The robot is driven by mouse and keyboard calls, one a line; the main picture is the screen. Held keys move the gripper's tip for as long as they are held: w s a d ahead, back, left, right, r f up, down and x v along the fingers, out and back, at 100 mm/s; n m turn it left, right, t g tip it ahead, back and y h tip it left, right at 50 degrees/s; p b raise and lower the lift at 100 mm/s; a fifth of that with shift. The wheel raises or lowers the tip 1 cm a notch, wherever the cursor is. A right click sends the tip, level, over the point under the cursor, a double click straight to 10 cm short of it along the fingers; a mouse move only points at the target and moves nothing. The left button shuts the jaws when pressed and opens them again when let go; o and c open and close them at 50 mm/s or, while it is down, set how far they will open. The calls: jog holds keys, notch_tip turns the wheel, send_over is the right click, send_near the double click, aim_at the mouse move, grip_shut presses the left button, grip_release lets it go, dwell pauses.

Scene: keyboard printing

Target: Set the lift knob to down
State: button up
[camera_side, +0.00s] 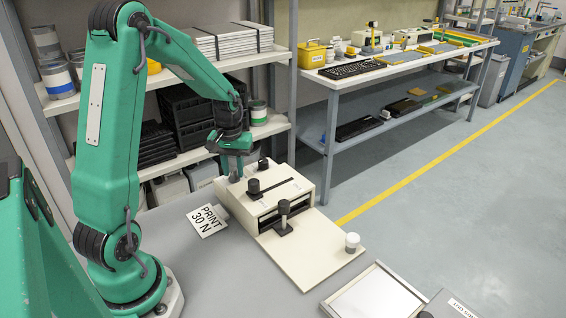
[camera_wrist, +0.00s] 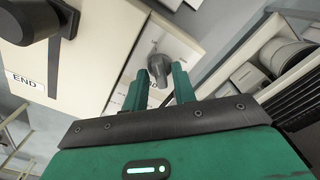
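The cream printing machine (camera_side: 318,240) stands on the grey table, with several dark knobs on it. My gripper (camera_side: 234,176) is low over the machine's far left end, pointing down. In the wrist view my gripper (camera_wrist: 160,84) is open, its two green fingers apart. A grey round-headed knob (camera_wrist: 159,66) shows just beyond the fingertips, roughly in line with the gap; contact cannot be told. A small black knob (camera_side: 263,163) stands right of my gripper in the side view. I cannot read which knob is the lift knob, or its setting.
A black slider knob (camera_side: 254,187) and a tall black knob (camera_side: 284,207) stand nearer on the machine. A white-topped knob (camera_side: 352,241) is at its front right. A card reading PRINT 30 N (camera_side: 208,220) lies left. An END label (camera_wrist: 25,84) shows in the wrist view.

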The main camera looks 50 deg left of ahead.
grip_shut()
jog(key=shift+m, duration=0.4)
jog(key=m, duration=0.2)
jog(key=shift+m, duration=0.4)
jog(key=m, duration=0.4)
jog(key=shift+r, duration=0.1)
jog(key=m, duration=0.5)
jog(key=shift+m, duration=0.4)
jog(key=m, duration=0.4)
jog(key=shift+m, duration=0.4)
